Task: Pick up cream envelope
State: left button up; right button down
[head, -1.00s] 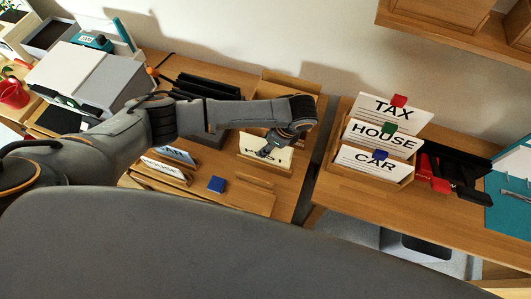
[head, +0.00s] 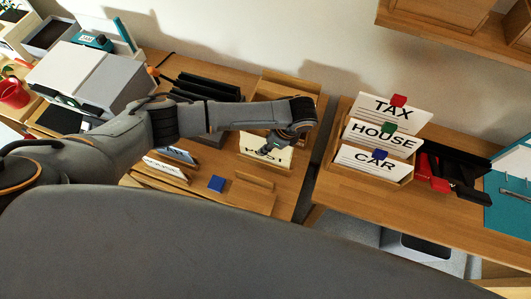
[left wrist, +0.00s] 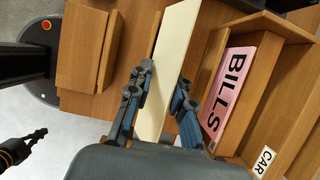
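The cream envelope (head: 252,139) stands upright in a wooden holder on the left desk, its dark lettering partly hidden by my left gripper (head: 267,151). In the left wrist view the envelope (left wrist: 172,55) runs as a long pale strip between the two fingers of my left gripper (left wrist: 165,82). One finger is on each side of it, with the tips close to it. I cannot tell whether they press on it. My right gripper (left wrist: 36,138) seems to show at the lower left of the left wrist view, away from the desk, too small to read.
A pink BILLS envelope (left wrist: 231,82) stands close beside the cream one in the left wrist view. TAX, HOUSE and CAR cards (head: 372,163) stand in a rack on the right desk, across a gap.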

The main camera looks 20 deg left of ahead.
pick_arm(q)
jog(key=shift+w+r, duration=0.1)
jog(key=shift+w, duration=0.05)
grip_shut()
jog(key=shift+r, duration=0.15)
jog(key=shift+r+b, duration=0.15)
jog(key=shift+b, duration=0.3)
jog(key=shift+r, duration=0.4)
jog(key=r+b, duration=0.1)
jog(key=r, duration=0.5)
jog(key=shift+s, duration=0.2)
jog(key=s, duration=1.9)
jog(key=shift+s+a, duration=0.3)
jog(key=shift+s, duration=0.05)
